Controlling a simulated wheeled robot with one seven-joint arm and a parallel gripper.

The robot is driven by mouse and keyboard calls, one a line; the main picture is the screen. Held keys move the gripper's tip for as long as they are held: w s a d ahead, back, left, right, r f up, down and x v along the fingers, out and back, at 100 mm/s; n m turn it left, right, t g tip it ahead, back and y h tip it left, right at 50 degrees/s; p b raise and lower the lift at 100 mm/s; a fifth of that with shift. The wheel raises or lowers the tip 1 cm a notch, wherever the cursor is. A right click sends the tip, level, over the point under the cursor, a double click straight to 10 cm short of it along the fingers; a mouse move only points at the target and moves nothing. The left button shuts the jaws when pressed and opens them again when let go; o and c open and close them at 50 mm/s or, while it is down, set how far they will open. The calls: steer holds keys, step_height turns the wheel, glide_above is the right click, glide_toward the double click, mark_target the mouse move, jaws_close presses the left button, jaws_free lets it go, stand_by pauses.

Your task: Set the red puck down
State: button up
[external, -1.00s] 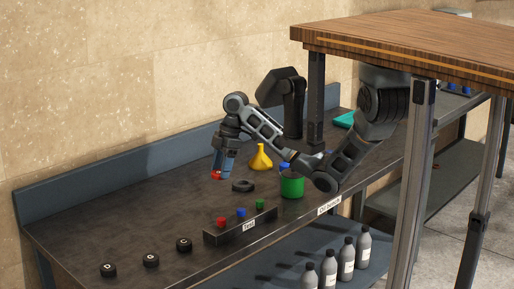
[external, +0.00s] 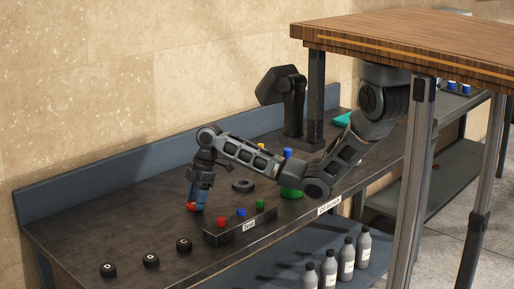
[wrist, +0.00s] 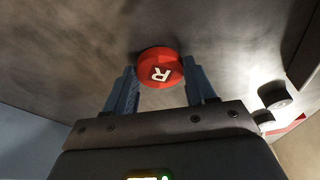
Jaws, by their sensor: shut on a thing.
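The red puck (wrist: 160,68) is a round disc with a white letter R, seen between the fingertips in the wrist view. In the external view the red puck (external: 191,207) shows low, close to or at the dark bench top (external: 130,225); I cannot tell if it touches. My gripper (external: 197,205) points down and is shut on the puck, left of the "Test" rack. The gripper fingers (wrist: 161,85) are blue-grey, one on each side of the puck.
The "Test" rack (external: 236,235) holds red, blue and green pieces. Several black pucks, one of them at the front left (external: 108,270), lie along the bench edge. Bench left of my gripper is clear.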

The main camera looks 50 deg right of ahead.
mark_target(206, 206)
steer(key=shift+f, duration=0.15)
steer(key=o, duration=1)
steer(key=shift+o, duration=0.2)
steer(key=w+b+v, duration=0.1)
steer(key=v, duration=1.1)
steer(key=shift+s, duration=0.55)
steer(key=shift+d, duration=0.1)
